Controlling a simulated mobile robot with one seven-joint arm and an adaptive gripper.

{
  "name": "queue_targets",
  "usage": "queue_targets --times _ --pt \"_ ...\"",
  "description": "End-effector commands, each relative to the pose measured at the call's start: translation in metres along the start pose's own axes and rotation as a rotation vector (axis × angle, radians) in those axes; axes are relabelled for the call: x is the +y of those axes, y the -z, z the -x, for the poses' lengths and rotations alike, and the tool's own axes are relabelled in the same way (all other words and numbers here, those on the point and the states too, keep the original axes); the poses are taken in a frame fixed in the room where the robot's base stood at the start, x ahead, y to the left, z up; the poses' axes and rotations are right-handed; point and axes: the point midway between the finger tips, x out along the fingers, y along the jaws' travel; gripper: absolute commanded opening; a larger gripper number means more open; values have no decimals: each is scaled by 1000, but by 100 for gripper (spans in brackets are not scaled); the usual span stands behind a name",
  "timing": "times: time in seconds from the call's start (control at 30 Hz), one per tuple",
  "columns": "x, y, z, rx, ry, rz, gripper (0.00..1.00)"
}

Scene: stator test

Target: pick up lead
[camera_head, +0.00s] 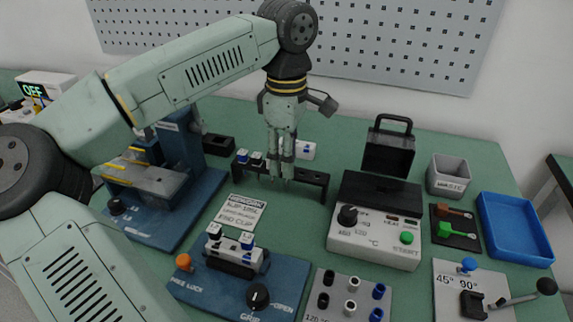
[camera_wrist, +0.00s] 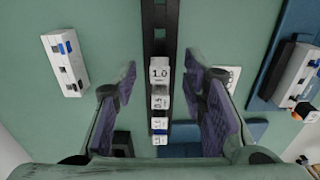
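My gripper (camera_head: 281,174) is open and empty, pointing down over the long black rack (camera_head: 312,177) in the middle of the table. In the wrist view my gripper (camera_wrist: 162,65) has its two purple-padded fingers spread on either side of the rack's row of white blocks (camera_wrist: 160,72); the front one reads 1.0. No thing is clearly marked as a lead.
A control box (camera_head: 372,245) with knob and green button stands right of centre. A blue fixture (camera_head: 205,281) stands in front and a blue-based press (camera_head: 160,228) at left. A blue tray (camera_head: 515,229) and grey waste bin (camera_head: 449,176) are at right.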

Motion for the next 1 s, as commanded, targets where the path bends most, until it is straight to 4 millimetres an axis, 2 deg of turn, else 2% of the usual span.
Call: queue_targets --times 0.2,0.77,1.0 --pt "0 0 0 0 0 0 37" --pt "0 0 0 -1 0 0 0" --pt "0 0 0 -1 0 0 0"
